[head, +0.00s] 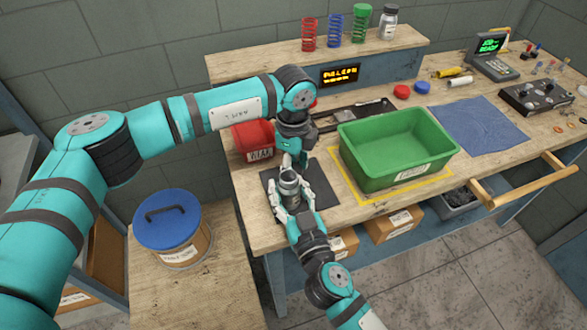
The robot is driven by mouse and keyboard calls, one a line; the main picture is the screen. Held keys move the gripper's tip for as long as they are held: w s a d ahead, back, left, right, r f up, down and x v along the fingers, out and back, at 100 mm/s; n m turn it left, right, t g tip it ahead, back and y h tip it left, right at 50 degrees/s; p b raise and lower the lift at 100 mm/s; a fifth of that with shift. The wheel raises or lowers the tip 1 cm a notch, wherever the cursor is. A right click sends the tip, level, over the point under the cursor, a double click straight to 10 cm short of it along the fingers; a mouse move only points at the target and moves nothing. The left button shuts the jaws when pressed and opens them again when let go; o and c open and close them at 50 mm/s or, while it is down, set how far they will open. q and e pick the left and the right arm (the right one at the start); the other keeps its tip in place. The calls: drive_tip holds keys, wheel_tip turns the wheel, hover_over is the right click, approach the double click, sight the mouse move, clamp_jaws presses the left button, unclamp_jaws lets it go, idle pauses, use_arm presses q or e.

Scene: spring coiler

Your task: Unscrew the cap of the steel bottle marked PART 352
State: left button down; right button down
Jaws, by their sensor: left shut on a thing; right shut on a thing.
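The steel bottle (290,190) stands upright over a dark mat (324,200) near the bench's front left edge. My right gripper (289,203) comes in from below and is shut around the bottle's body, one finger on each side. My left gripper (291,168) points down from above and is shut on the bottle's top, where the cap sits. The cap itself is mostly hidden by the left fingers. No PART 352 marking is readable on the bottle from here.
A green bin (432,144) stands on a yellow-edged area just right of the mat. A red bin (250,140) is behind left. Red and blue caps (401,92) lie behind the green bin. A blue cloth (480,125) lies to the right. A blue-lidded tub (168,219) stands left.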

use_arm(q)
drive_tip(key=shift+f, duration=0.65)
drive_tip(key=shift+f, duration=0.1)
drive_tip(key=c, duration=1.1)
unclamp_jaws()
use_arm(e)
drive_tip(key=c, duration=0.6)
unclamp_jaws()
use_arm(q)
wheel_tip(320, 180, up, 12)
drive_tip(key=shift+r, duration=0.1)
use_arm(e)
drive_tip(key=shift+s, duration=0.1)
drive_tip(key=v, duration=1.1)
drive_tip(key=shift+s, duration=0.35)
